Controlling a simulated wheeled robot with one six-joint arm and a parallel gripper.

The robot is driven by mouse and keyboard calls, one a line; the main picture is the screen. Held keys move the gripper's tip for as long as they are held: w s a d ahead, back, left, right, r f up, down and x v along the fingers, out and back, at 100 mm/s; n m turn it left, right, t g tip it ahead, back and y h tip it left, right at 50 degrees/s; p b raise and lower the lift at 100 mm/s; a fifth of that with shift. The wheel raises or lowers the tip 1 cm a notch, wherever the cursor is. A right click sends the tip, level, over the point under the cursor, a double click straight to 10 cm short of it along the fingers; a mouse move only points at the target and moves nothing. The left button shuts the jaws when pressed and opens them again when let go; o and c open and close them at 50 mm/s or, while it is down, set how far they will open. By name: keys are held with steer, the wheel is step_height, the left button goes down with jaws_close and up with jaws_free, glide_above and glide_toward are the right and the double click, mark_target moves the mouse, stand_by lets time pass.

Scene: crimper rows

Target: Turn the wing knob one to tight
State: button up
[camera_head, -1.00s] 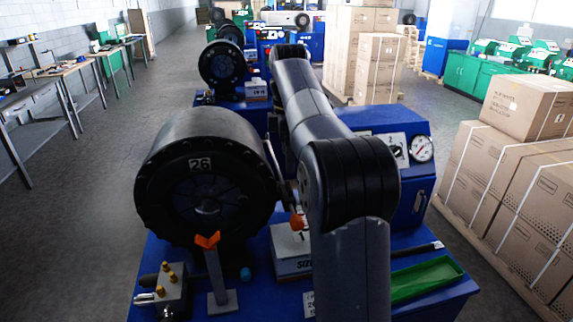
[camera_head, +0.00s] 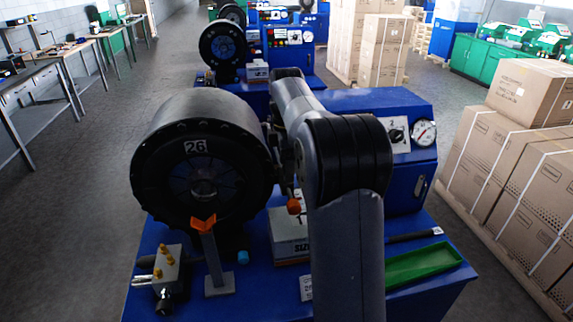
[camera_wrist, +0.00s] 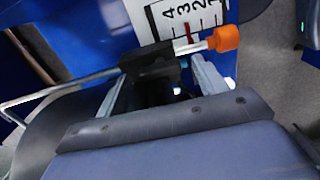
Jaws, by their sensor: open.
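I cannot pick out wing knob one with certainty. In the wrist view, a black block (camera_wrist: 150,63) lies just beyond and between the two pale fingers of my gripper (camera_wrist: 160,88). My gripper is open around it; contact cannot be told. A metal rod with an orange tip (camera_wrist: 224,38) sticks out right of the block, and a bent bar (camera_wrist: 50,95) runs to the left. A white scale plate (camera_wrist: 185,16) with numbers and a red line stands behind. In the head view, my arm hides the gripper; the orange tip (camera_head: 294,207) shows beside the arm.
The black round crimper head marked 26 (camera_head: 203,175) stands left of my arm on a blue base. A selector knob (camera_head: 394,135) and gauge (camera_head: 424,133) sit on the blue cabinet to the right. A green tray (camera_head: 422,264) lies in front. Cartons (camera_head: 510,190) stand right; the left floor is clear.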

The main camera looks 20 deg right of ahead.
steer(key=shift+f, duration=0.3)
steer(key=shift+c, duration=0.5)
steer(key=c, duration=0.9)
